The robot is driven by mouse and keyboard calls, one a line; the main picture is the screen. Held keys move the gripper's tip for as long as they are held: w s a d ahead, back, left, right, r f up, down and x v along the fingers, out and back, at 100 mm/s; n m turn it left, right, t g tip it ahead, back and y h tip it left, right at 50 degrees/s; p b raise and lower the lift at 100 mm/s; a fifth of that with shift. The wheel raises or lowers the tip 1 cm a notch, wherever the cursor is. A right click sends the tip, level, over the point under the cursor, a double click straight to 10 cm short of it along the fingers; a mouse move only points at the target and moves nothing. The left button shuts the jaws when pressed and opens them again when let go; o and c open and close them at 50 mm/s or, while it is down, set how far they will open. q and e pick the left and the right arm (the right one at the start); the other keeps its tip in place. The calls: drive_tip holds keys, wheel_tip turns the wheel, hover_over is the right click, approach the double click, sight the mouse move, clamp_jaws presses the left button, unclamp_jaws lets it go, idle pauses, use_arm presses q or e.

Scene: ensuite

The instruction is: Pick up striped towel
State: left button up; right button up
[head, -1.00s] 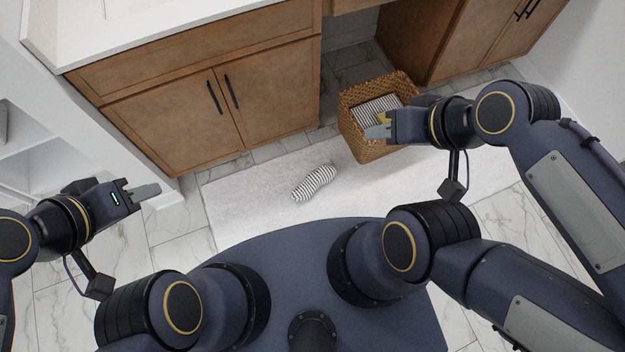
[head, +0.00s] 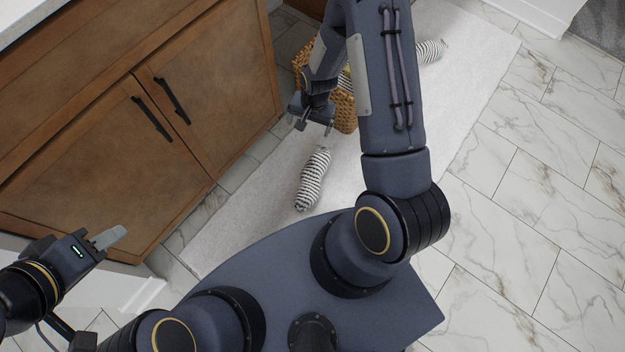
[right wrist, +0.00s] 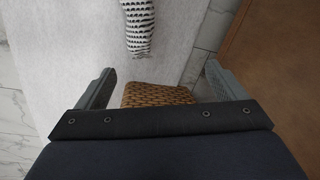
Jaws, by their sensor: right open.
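A rolled towel with black and white stripes (head: 312,182) lies on the pale rug, in front of the wicker basket (head: 346,112). In the right wrist view a striped roll (right wrist: 138,28) shows at the top, beyond the basket's woven edge (right wrist: 157,95). My right gripper (head: 314,127) hangs beside the basket, just behind the towel's far end in the head view. Its two fingers are spread and empty in the wrist view (right wrist: 157,87). My left gripper (head: 112,237) is far to the left, by the cabinet, with nothing seen in it. Its finger gap cannot be made out.
Another striped roll (head: 430,50) lies on the rug (head: 470,85) beyond my right arm. A wooden cabinet (head: 110,150) with black handles stands at the left. Marble tile floor (head: 540,170) is clear at the right. My right arm hides much of the basket.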

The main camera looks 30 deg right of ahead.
sight(312, 173)
drive_tip(key=shift+m+g+h, duration=0.3)
drive_tip(key=shift+g+h, duration=0.1)
drive_tip(key=shift+g, duration=0.1)
drive_tip(key=s+f+b, duration=0.1)
drive_tip(key=f+b, duration=0.1)
drive_tip(key=f, duration=0.6)
drive_tip(key=s+f+b, duration=0.1)
drive_tip(key=f+b, duration=0.1)
drive_tip(key=f, duration=0.6)
drive_tip(key=s+f+b, duration=0.1)
drive_tip(key=f+b, duration=0.1)
drive_tip(key=f, duration=0.6)
drive_tip(key=shift+s+a+f, duration=0.2)
drive_tip(key=shift+s+a, duration=0.2)
drive_tip(key=f+b, duration=0.4)
drive_tip(key=f, duration=0.1)
drive_tip(key=shift+w+f, duration=0.2)
drive_tip(key=shift+f, duration=0.05)
use_arm(q)
wheel_tip(312, 173, down, 12)
drive_tip(key=shift+f, duration=0.15)
use_arm(e)
drive_tip(key=shift+r, duration=0.1)
drive_tip(key=c, duration=1.2)
